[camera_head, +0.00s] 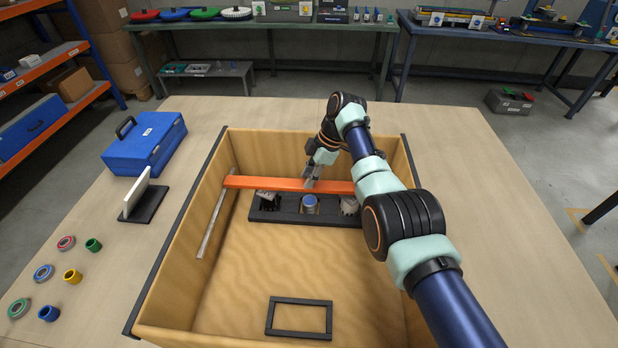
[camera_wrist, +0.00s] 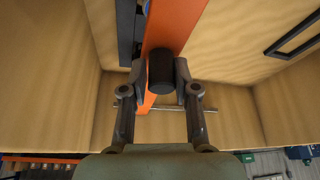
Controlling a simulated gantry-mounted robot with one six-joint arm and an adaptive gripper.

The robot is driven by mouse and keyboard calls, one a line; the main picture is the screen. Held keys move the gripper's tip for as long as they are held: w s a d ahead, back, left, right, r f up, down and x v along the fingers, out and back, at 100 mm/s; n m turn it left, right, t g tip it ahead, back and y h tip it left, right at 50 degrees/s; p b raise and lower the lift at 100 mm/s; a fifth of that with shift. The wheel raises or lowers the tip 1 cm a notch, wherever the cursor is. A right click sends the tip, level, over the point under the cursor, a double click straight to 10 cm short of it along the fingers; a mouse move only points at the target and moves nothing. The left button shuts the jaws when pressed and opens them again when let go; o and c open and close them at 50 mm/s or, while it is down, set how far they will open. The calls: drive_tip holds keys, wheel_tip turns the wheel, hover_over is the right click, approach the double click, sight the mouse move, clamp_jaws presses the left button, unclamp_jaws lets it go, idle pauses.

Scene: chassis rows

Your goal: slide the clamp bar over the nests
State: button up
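The clamp bar (camera_head: 245,183) is a long flat orange bar lying across the wooden box, along the back side of the nests. The nests are in a dark block (camera_head: 290,217) holding several grey pieces; the middle one (camera_head: 310,204) has a blue top and looks upright, and the outer two look tilted. My gripper (camera_head: 311,183) is at the bar's middle, just behind the middle nest. In the wrist view, my gripper (camera_wrist: 161,78) has its fingers on both sides of the bar's black knob (camera_wrist: 161,72), apparently touching it. My arm hides the bar's right end.
The wooden box (camera_head: 190,235) has raised walls around the bar. A metal rail (camera_head: 217,212) runs along its left side. A black frame (camera_head: 299,318) lies at the front; the floor between is clear. A blue case (camera_head: 146,146) and several rings stand outside, left.

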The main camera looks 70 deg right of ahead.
drive_tip(key=o, duration=0.4)
drive_tip(key=shift+d, duration=0.25)
drive_tip(key=shift+c, duration=0.2)
drive_tip(key=shift+a, duration=0.1)
drive_tip(key=shift+r, duration=0.1)
drive_tip(key=v, duration=1.1)
drive_tip(key=shift+s+r, duration=0.2)
drive_tip(key=shift+r, duration=0.15)
